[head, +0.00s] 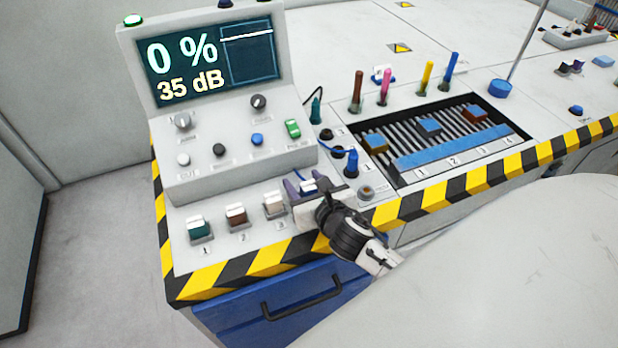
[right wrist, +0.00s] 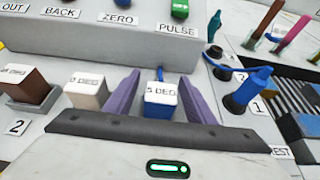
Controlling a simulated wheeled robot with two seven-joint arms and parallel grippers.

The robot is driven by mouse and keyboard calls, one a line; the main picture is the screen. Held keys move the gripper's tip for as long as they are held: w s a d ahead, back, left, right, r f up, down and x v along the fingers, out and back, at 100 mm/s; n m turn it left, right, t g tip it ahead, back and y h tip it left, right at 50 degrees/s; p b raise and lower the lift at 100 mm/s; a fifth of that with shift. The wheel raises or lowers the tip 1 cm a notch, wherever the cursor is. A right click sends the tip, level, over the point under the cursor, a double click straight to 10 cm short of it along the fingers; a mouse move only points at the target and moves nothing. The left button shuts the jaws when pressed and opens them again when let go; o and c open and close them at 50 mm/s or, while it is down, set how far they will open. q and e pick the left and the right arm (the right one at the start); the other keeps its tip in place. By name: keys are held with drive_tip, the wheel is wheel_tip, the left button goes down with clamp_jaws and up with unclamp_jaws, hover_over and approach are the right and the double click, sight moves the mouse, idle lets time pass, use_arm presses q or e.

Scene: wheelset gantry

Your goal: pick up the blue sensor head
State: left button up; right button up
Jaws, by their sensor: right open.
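The blue sensor head (right wrist: 160,100), a small blue block with a white labelled top reading "5 DEG" as far as I can see, stands in the front row of the console. My right gripper (right wrist: 159,84) is open, with one purple finger on each side of the block; I cannot tell whether they touch it. In the head view my right gripper (head: 305,186) hides most of the blue sensor head (head: 309,187). My left gripper is not in view.
White (head: 274,204), brown (head: 236,215) and green (head: 199,228) heads stand left of the gripper. A blue plug (head: 351,163) with a cable stands close on the right. The control box (head: 240,140) rises behind. A ribbed tray (head: 395,178) with coloured blocks lies right.

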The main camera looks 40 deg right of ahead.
drive_tip(key=shift+w+f, duration=0.15)
drive_tip(key=shift+w, duration=0.1)
drive_tip(key=c, duration=1.2)
